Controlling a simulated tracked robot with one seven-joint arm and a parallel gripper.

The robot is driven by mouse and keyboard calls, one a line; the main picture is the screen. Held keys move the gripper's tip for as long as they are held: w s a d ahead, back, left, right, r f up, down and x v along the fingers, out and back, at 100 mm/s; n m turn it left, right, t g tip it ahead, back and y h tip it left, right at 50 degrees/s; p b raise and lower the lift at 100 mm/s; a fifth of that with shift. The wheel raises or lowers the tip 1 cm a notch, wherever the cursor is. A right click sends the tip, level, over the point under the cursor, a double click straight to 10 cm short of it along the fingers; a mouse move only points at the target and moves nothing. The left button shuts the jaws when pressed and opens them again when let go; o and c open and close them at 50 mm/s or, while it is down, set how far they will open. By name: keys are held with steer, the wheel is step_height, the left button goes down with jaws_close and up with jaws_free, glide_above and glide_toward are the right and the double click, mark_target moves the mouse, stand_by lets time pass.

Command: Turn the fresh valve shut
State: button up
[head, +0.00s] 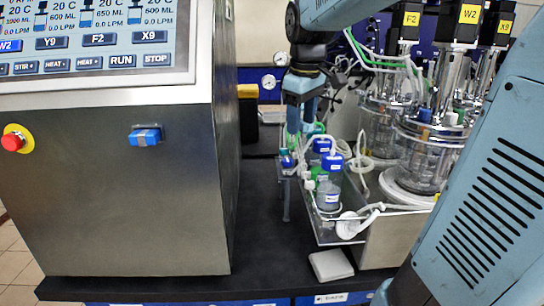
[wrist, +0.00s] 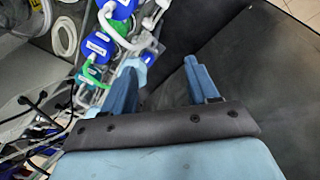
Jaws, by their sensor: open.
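My gripper (head: 305,122) hangs at the left end of a bottle rack in the head view. Blue-capped bottles (head: 329,188) with green and white tubing stand in the rack, and a blue cap (wrist: 97,46) shows left of the fingers in the wrist view. I cannot pick out the fresh valve with certainty; it may be hidden among the tubing or behind my gripper.
A steel control cabinet (head: 120,190) with a screen stands at left. Glass bioreactors (head: 430,150) with looping tubes stand at right. A round white filter (head: 348,226) sticks out from the rack's front.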

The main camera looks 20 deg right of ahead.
mark_target(289, 160)
steer(key=w+d+f+n+g, duration=0.15)
steer(key=w+n, duration=0.25)
steer(key=w, duration=0.7)
steer(key=shift+g, duration=0.35)
steer(key=f, duration=1.3)
steer(key=shift+a+f, duration=0.25)
steer(key=shift+f, duration=0.1)
steer(key=shift+c, duration=0.3)
steer(key=c, duration=0.9)
steer(key=shift+a, duration=0.15)
steer(key=shift+c, duration=0.4)
